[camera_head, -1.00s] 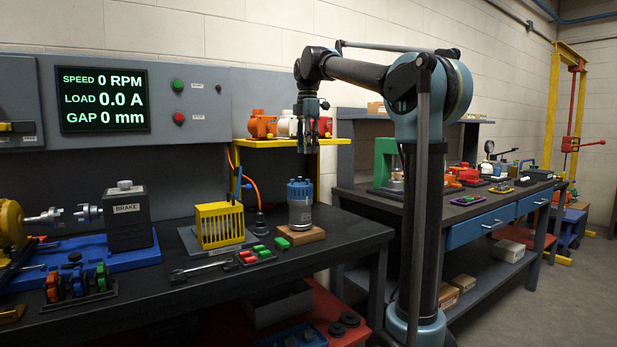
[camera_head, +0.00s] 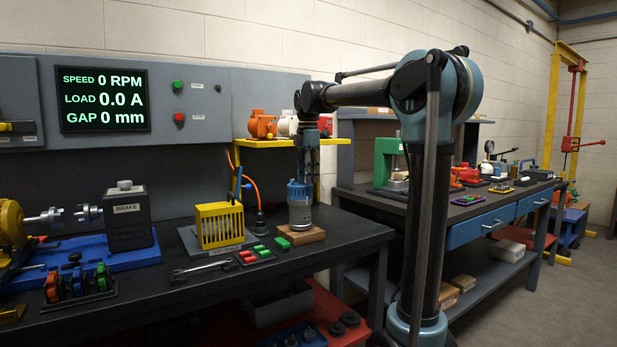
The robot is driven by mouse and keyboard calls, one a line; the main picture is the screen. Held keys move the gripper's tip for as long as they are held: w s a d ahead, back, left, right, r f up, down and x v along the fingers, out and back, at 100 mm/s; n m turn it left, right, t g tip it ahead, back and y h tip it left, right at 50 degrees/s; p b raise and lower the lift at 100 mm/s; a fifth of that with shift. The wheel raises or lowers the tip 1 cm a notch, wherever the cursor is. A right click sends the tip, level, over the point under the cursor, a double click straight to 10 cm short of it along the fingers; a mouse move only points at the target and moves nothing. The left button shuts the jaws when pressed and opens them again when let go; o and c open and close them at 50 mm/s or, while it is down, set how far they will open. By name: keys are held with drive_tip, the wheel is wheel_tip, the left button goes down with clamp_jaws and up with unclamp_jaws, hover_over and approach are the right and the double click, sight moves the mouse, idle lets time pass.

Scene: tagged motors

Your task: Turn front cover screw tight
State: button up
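A motor with a grey body and a blue top cover (camera_head: 300,204) stands upright on a small wooden block (camera_head: 301,236) near the right end of the dark workbench. My gripper (camera_head: 304,177) points straight down, with its fingertips at the top of the blue cover. The fingers hide part of the cover's top. The front cover screw is too small or hidden to make out. I cannot tell whether the fingers are closed on anything.
A yellow slotted guard (camera_head: 219,226) stands left of the motor, with red and green blocks (camera_head: 258,252) in front. A wrench (camera_head: 198,269) lies at the front edge. A yellow shelf with motors (camera_head: 263,124) is behind my gripper. The screen (camera_head: 104,100) reads zeros.

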clamp_jaws()
